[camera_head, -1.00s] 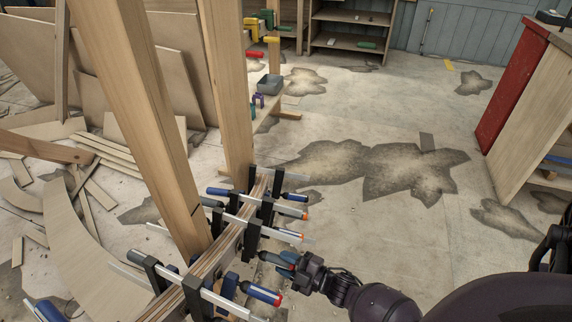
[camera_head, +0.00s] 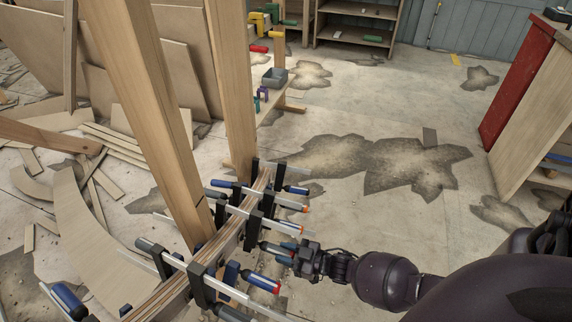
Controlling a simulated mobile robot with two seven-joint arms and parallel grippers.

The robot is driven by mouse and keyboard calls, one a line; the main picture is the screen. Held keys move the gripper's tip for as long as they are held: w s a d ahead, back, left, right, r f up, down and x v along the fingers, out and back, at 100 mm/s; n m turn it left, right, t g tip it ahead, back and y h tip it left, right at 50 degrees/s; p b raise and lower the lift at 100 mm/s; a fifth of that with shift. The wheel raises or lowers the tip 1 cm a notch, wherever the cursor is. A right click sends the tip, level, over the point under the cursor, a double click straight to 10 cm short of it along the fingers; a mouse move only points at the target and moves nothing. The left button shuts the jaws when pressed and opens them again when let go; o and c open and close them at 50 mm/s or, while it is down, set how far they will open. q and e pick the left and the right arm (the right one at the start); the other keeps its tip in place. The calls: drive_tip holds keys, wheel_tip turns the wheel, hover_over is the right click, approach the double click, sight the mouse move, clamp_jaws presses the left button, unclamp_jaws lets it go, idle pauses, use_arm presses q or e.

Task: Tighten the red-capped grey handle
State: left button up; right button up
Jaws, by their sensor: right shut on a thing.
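A curved laminated wood stringer (camera_head: 216,252) runs from the bottom centre up toward the posts, with several bar clamps across it. My right gripper (camera_head: 292,252) reaches in from the right and is shut on a clamp handle (camera_head: 270,248) on the stringer's right side. My left gripper is not in view.
Two upright wooden posts (camera_head: 233,90) rise beside the stringer. Other clamps lie close above and below my right gripper. Plywood sheets (camera_head: 172,75) and offcuts fill the left. The stained floor (camera_head: 350,210) is clear to the right, up to a red-sided cabinet (camera_head: 520,80).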

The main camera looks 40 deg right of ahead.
drive_tip(key=m+g+y, duration=0.1)
drive_tip(key=m, duration=0.2)
drive_tip(key=shift+f+b, duration=0.15)
drive_tip(key=shift+b, duration=0.25)
drive_tip(key=shift+s+m+y+b, duration=0.1)
drive_tip(key=shift+m+y+b, duration=0.3)
drive_tip(key=shift+m+y, duration=0.6)
drive_tip(key=shift+m+g, duration=0.3)
drive_tip(key=shift+m, duration=0.4)
drive_tip(key=o, duration=0.9)
drive_tip(key=v, duration=1)
drive_tip(key=shift+s+d+p, duration=0.25)
drive_tip(key=shift+p, duration=0.15)
